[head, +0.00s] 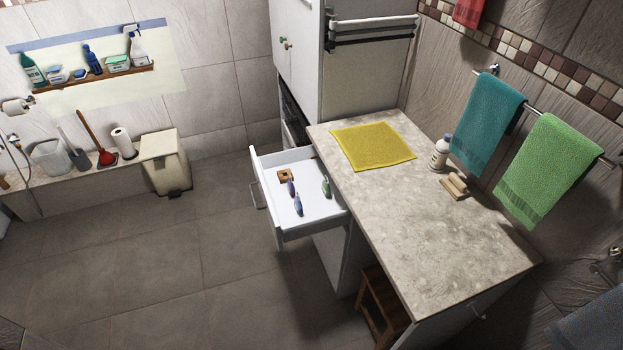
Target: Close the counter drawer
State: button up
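The counter drawer (322,209) is white and stands pulled out to the left from under the counter (440,225). Its front with a bar handle (255,195) faces left over the floor. My gripper is not in the head view.
A yellow cloth (373,146), a white bottle (440,153) and a small wooden block (454,186) are on the countertop. A wooden stool (382,305) stands under it. A bin (165,162) stands by the far wall. The tiled floor (150,260) left of the drawer is clear.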

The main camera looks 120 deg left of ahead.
aim_at(271, 173)
jog(key=k+l+u, duration=0.15)
jog(key=u, duration=3.85)
jog(key=i+l+u, duration=0.55)
jog(key=i+l, duration=0.3)
jog(key=l, duration=0.05)
